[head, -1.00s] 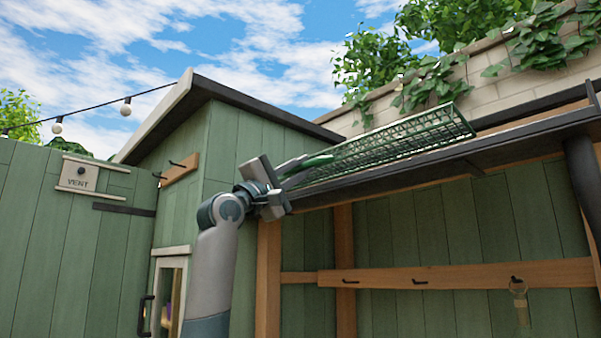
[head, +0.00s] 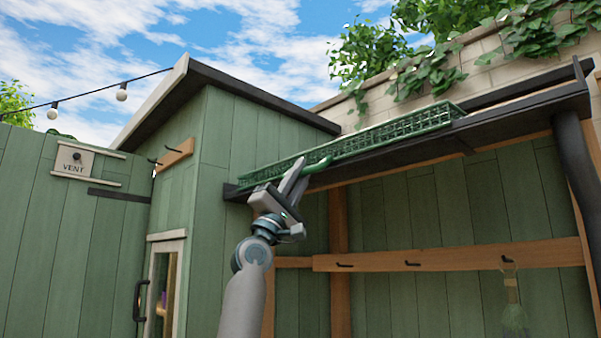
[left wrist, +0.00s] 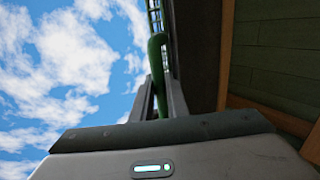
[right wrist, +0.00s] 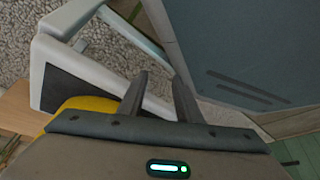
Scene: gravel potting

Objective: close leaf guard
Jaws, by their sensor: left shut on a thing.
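The leaf guard (head: 400,130) is a long green mesh panel along the top of the dark gutter (head: 400,157), under the sky and ivy wall. It lies low over the gutter; I cannot tell whether it sits fully flush. Its green handle bar (head: 319,166) sticks out at the front edge. My left gripper (head: 298,176) is shut on this handle from below. In the left wrist view the handle (left wrist: 157,55) runs up between my fingers, with part of the mesh above. My right gripper (right wrist: 160,78) is open and empty, low down away from the gutter.
A dark downpipe (head: 575,160) stands at the right. A wooden rail (head: 450,255) with hooks crosses the green wall below the gutter. The shed (head: 220,140) stands left of the gutter. In the right wrist view, a pale frame (right wrist: 60,75) and something yellow (right wrist: 85,104) are close by.

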